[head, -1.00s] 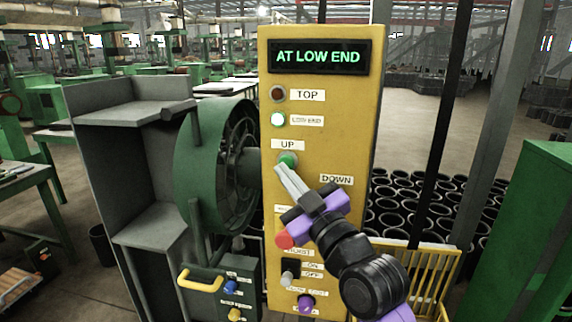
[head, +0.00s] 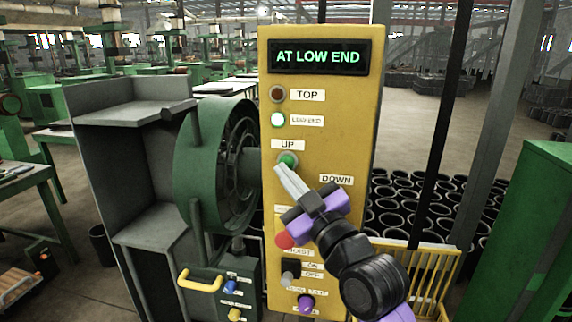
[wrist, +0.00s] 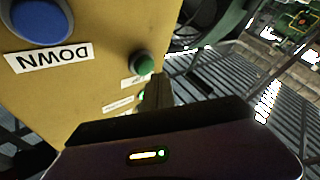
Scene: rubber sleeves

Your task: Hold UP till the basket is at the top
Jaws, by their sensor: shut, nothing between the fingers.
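The yellow control panel (head: 320,120) stands upright before me. Its display (head: 318,57) reads AT LOW END. The TOP lamp (head: 278,94) is dark; the LOW END lamp (head: 278,120) glows pale green. The green UP button (head: 288,159) also shows in the wrist view (wrist: 142,63). My gripper (head: 280,169) is shut and empty, its tips just below and left of the button in the head view. I cannot tell whether they touch it. The blue DOWN button (wrist: 40,18) shows in the wrist view; my gripper hides it in the head view.
Lower on the panel are a red knob (head: 284,240), an ON/OFF switch (head: 290,270) and a purple knob (head: 306,302). A green wheel housing (head: 205,165) stands close at left. A yellow barred frame (head: 440,265) and many black rubber sleeves (head: 400,205) are at right.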

